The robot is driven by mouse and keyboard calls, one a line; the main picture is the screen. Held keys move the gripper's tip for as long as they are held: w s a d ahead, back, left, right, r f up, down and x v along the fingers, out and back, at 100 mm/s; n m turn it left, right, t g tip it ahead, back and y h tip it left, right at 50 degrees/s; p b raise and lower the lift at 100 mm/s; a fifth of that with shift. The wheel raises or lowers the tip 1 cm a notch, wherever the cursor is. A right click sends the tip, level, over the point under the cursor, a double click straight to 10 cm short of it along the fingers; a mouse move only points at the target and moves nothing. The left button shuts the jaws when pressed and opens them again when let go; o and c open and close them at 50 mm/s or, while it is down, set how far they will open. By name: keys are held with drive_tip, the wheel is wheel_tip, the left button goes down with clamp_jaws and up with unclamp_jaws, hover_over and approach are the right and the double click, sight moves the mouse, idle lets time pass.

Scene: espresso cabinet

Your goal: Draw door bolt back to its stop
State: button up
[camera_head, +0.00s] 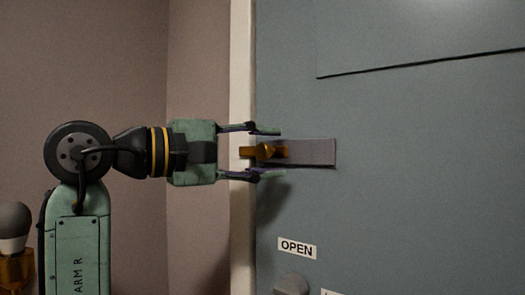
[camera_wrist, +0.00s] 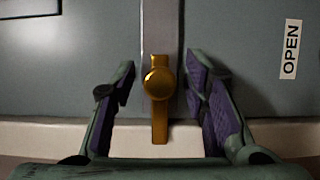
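The door bolt (camera_head: 265,151) is brass-coloured, with a round knob, and sits on a grey plate (camera_head: 318,153) on the blue-grey door (camera_head: 400,190). Its left end reaches over the pale door frame edge. My gripper (camera_head: 266,152) is open, one finger above the bolt and one below it. In the wrist view the bolt's knob (camera_wrist: 159,84) and its bar lie between the purple finger pads of my gripper (camera_wrist: 160,85), with a gap on each side. The fingers do not appear to touch the bolt.
A raised panel edge (camera_head: 420,65) is at upper right. The pale frame (camera_head: 242,80) runs vertically beside the door. The door right of the plate is clear.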

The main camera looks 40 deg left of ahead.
clamp_jaws()
drive_tip(key=shift+d, duration=0.1)
idle(0.6)
